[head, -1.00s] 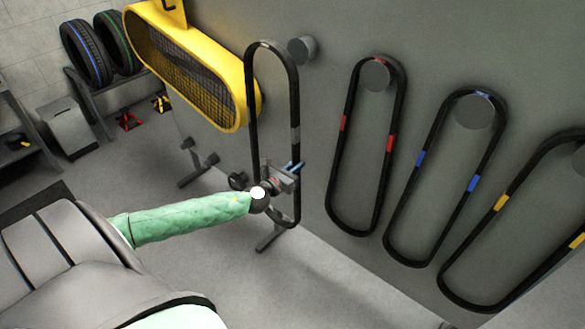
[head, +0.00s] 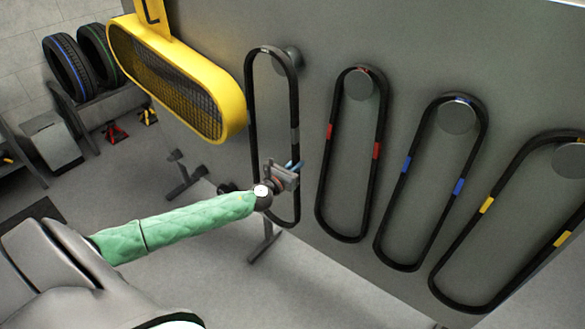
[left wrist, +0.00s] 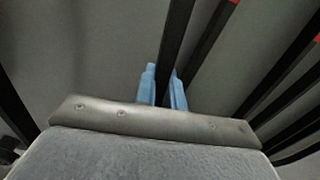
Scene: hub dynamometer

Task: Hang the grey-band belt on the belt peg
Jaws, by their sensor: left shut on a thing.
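The grey-band belt (head: 252,120) is a long black loop with a grey band on its right strand, hanging upright in the head view. My left gripper (head: 293,166) is shut on the right strand below the grey band. In the left wrist view, the belt strand (left wrist: 170,50) runs between the blue fingers of my left gripper (left wrist: 164,82). The belt peg (head: 290,56), a grey round stub on the wall, shows behind the belt's upper right curve. I cannot tell whether the loop is around the peg. My right gripper is out of view.
Belts with red (head: 376,150), blue (head: 406,164) and yellow (head: 487,204) bands hang on round pegs to the right. A yellow mesh guard (head: 180,80) stands close on the left. Tyres (head: 66,66) sit at the back left. The floor below is mostly clear.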

